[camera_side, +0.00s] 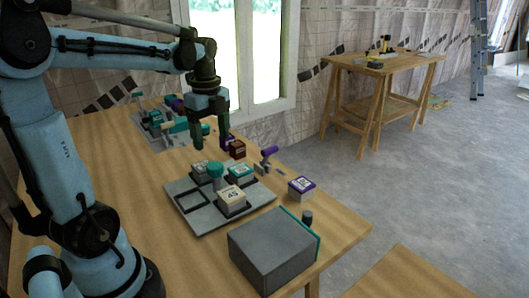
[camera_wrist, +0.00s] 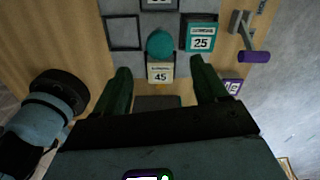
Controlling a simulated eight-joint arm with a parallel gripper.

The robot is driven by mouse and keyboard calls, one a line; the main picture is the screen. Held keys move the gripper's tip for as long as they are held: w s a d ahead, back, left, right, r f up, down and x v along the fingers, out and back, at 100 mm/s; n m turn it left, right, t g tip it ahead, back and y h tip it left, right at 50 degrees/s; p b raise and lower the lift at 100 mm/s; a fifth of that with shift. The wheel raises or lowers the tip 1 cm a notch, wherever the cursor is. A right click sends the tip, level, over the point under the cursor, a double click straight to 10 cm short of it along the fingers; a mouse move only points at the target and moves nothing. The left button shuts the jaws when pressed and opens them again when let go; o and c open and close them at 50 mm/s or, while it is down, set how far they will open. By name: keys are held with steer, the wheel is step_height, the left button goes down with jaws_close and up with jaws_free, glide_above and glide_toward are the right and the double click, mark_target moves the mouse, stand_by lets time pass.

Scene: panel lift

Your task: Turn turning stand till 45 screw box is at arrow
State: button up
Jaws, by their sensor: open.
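The turning stand (camera_side: 180,222) is a grey square tray with a round teal knob (camera_side: 216,169) at its middle, also in the wrist view (camera_wrist: 160,44). The cream 45 screw box (camera_side: 231,199) sits on the stand's near side. In the wrist view the 45 box (camera_wrist: 160,74) lies just below the knob. A teal 25 box (camera_side: 240,174) sits to the knob's right, a grey box (camera_side: 200,171) behind, and the left compartment (camera_wrist: 123,33) is empty. My gripper (camera_side: 211,143) is open and empty, above the stand. I cannot make out the arrow clearly.
A large grey box (camera_side: 270,252) stands at the table's near edge. A purple-and-white box (camera_side: 302,188) and a purple-handled clamp or lever (camera_side: 268,155) are right of the stand. A brown box (camera_side: 237,149) and assorted tools (camera_side: 165,122) lie behind.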

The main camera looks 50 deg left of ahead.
steer(key=shift+r, duration=1.65)
steer(key=d+f+n+t, duration=0.3)
steer(key=d+n, duration=0.5)
steer(key=s+d+f+n+t, duration=0.1)
steer(key=d+f+n+t, duration=0.2)
steer(key=d+n, duration=0.5)
steer(key=shift+d+t, duration=0.55)
steer(key=shift+t, duration=0.05)
